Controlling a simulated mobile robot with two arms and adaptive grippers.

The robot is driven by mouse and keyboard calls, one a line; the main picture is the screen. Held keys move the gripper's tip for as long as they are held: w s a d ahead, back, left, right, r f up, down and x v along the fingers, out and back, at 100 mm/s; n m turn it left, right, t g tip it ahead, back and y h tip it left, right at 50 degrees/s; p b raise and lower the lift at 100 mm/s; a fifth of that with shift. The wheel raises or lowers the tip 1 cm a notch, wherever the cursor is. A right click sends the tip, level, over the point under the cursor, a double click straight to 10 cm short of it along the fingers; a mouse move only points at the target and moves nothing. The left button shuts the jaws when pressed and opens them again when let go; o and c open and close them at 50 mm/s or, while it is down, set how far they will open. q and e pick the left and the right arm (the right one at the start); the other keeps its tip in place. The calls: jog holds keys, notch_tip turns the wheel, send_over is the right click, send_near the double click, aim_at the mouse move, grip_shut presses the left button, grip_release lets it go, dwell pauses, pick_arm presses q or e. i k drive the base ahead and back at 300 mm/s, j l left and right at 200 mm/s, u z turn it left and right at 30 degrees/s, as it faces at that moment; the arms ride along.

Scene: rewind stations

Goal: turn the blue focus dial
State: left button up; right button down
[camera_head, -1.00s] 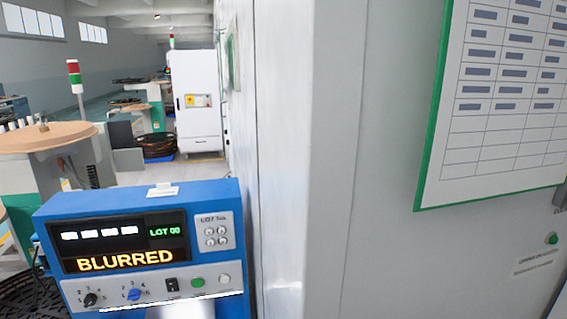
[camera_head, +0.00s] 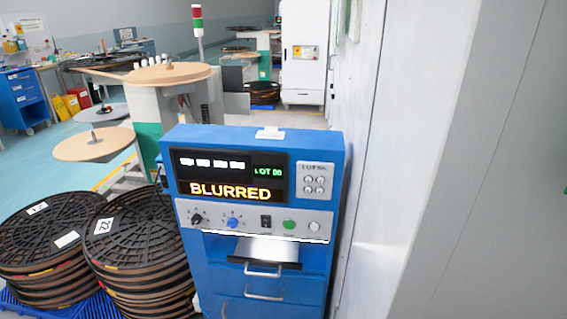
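The blue focus dial (camera_head: 232,222) is a small round knob on the grey control strip of a blue machine (camera_head: 335,160). It sits between a black knob (camera_head: 197,219) on its left and a black switch (camera_head: 266,221) on its right. The machine's display (camera_head: 230,178) reads "BLURRED" in orange, with "LOT 00" in green and a row of white marks above. Neither of my grippers shows in the head view.
Stacks of black reels (camera_head: 45,235) stand on blue pallets left of the machine. A grey wall panel (camera_head: 430,180) closes off the right side. A green button (camera_head: 289,224) and a pale button (camera_head: 314,226) are on the same strip. Open floor lies at far left.

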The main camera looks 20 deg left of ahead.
aim_at(232, 222)
jog(key=i+j, duration=0.1)
jog(key=j, duration=0.85)
jog(key=i+j+z, duration=0.1)
jog(key=j, duration=0.8)
